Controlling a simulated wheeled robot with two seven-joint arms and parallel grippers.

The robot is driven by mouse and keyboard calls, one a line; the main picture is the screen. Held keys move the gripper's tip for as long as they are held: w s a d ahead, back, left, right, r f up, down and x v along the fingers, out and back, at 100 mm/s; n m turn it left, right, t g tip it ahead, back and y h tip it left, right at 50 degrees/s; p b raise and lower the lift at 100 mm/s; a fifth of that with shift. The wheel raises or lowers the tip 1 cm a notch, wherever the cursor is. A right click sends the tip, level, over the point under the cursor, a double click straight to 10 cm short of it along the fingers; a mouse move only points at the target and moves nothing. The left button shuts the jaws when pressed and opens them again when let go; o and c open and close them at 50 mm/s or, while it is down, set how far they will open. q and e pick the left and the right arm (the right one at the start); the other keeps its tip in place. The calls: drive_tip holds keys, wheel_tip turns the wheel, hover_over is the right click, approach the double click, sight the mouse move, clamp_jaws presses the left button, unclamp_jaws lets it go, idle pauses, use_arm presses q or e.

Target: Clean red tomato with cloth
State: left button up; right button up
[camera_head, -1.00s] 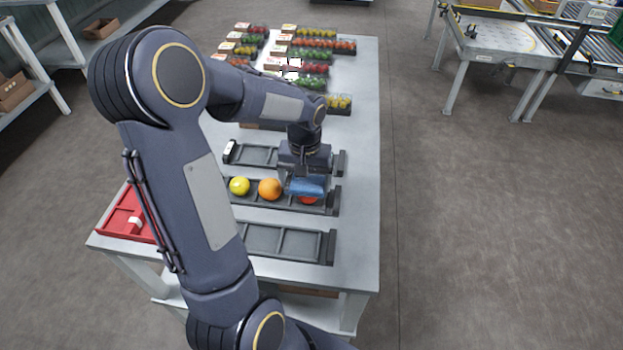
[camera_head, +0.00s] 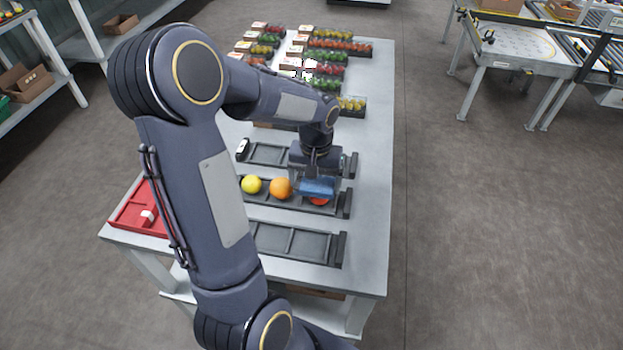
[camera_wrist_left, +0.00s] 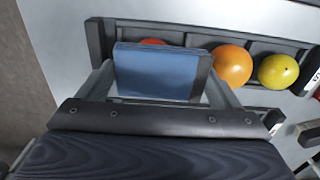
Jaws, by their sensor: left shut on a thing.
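My left gripper (camera_head: 316,187) is shut on a folded blue cloth (camera_head: 318,187). The cloth (camera_wrist_left: 158,72) also shows between the fingers in the left wrist view. The red tomato (camera_head: 319,200) lies in the right end compartment of the middle dark tray (camera_head: 347,204), mostly hidden beneath the cloth. In the left wrist view only a red sliver of the tomato (camera_wrist_left: 152,42) shows behind the cloth's edge. I cannot tell whether the cloth touches it. My right gripper is not in view.
An orange tomato (camera_head: 281,188) and a yellow tomato (camera_head: 252,184) sit left of the red one in the same tray. Empty dark trays lie behind and in front (camera_head: 340,250). A red tray (camera_head: 128,212) sits at the table's left. Packed produce fills the far end.

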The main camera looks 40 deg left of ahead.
sight(329, 185)
use_arm(q)
drive_tip(key=shift+w+d, duration=0.4)
drive_tip(key=shift+d, duration=0.3)
drive_tip(key=shift+w+d, duration=0.35)
drive_tip(key=shift+d, duration=0.35)
drive_tip(key=shift+r+p, duration=2.35)
drive_tip(key=shift+r, duration=0.75)
drive_tip(key=shift+f, duration=0.1)
